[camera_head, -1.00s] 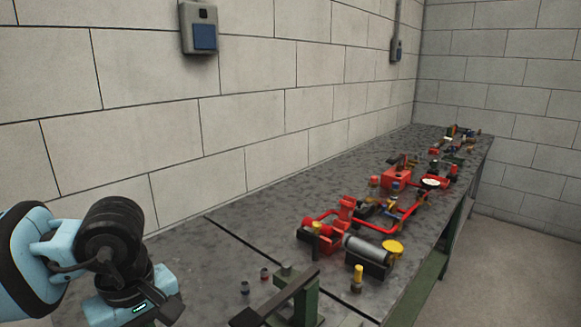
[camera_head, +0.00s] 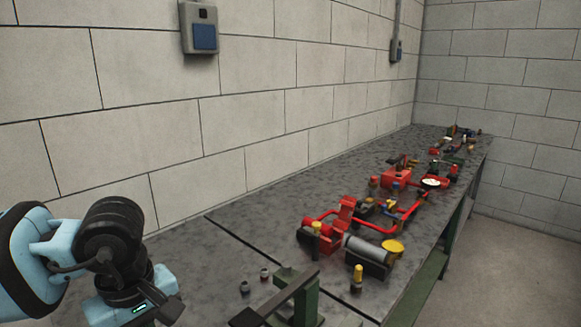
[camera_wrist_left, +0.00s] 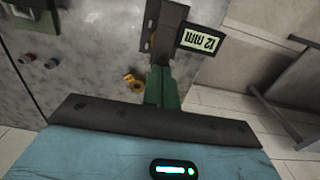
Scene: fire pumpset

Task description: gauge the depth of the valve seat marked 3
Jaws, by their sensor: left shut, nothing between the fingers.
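My left gripper (camera_head: 168,308) is at the lower left of the head view, shut and empty, over the near end of the bench. In the wrist view, its dark front edge (camera_wrist_left: 150,122) crosses the picture, and the fingertips are not clear. A green stand with a dark bar (camera_head: 292,296) is to its right, apart from it. In the wrist view, this bar (camera_wrist_left: 162,28) has a small display (camera_wrist_left: 201,39) reading 12 mm beside it. I cannot make out a valve seat marked 3. My right gripper is not in view.
Two small cylinders (camera_head: 245,288) stand on the bench left of the stand. A yellow-topped piece (camera_head: 357,280) stands to its right. Red pipework with a grey cylinder (camera_head: 366,249) and other parts fills the bench farther back. The bench (camera_head: 260,215) is clear along the wall.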

